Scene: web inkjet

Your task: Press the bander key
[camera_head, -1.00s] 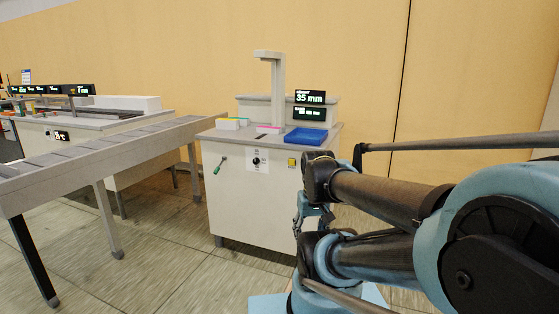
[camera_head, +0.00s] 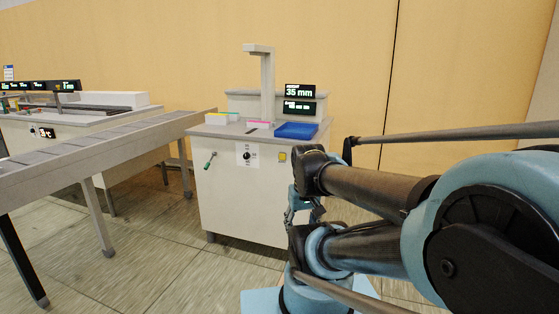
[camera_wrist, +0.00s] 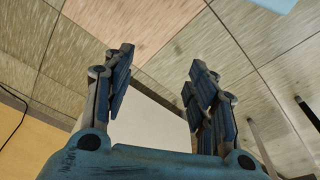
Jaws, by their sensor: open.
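A white cabinet machine (camera_head: 225,205) stands ahead, left of my arm in the head view. Its front carries a yellow square key (camera_head: 282,156), a black knob on a white label (camera_head: 247,156) and a green-handled lever (camera_head: 209,161). I cannot tell from lettering which control is the bander key. My gripper (camera_head: 303,208) hangs in front of the cabinet's right side, partly hidden by my arm. In the wrist view my gripper (camera_wrist: 160,72) is open and empty, with floor and a pale surface beyond it. No key shows there.
A blue tray (camera_head: 297,131), coloured paper stacks and a post stand on the cabinet top, with a 35 mm display (camera_head: 299,91) behind. A conveyor (camera_head: 110,148) on legs runs along the left. Tiled floor in front of the cabinet is clear.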

